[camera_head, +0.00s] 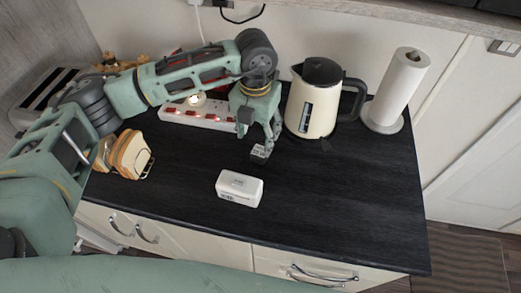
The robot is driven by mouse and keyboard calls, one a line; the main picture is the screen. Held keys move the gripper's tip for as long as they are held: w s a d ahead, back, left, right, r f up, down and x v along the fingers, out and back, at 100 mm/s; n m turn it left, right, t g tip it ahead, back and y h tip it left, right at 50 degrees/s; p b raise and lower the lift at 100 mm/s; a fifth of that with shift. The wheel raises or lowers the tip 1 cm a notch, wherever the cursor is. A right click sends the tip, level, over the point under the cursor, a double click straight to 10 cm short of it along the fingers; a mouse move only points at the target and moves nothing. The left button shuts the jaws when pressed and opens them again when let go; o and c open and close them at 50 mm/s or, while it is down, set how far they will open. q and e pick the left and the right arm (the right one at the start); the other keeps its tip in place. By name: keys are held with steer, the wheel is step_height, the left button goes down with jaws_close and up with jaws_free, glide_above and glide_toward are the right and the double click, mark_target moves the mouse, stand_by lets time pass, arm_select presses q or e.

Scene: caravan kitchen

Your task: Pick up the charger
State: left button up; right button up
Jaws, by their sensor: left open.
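A small white block with rounded edges and dark printing on its front, which looks like the charger (240,188), lies on the black worktop near its front edge. My left gripper (253,143) is open above the worktop, behind and slightly right of the white block, and apart from it. Its fingers point down, and nothing shows between them. My right gripper is not in view.
A cream kettle (312,105) stands close to the right of my left gripper. A paper towel roll (397,88) is further right. A power strip (205,114), bread slices in a rack (130,155) and a toaster (55,88) are left. The right worktop (350,195) is clear.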

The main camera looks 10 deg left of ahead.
mark_target(259, 151)
arm_select(q)
steer(key=f+p, duration=0.1)
steer(key=f, duration=0.1)
steer(key=f+p, duration=0.1)
steer(key=f, duration=0.1)
steer(key=f+p, duration=0.1)
steer(key=f, duration=0.1)
steer(key=shift+s+d, duration=0.15)
steer(key=shift+d, duration=0.25)
steer(key=shift+f, duration=0.4)
steer(key=shift+c, duration=0.4)
steer(key=c, duration=1.1)
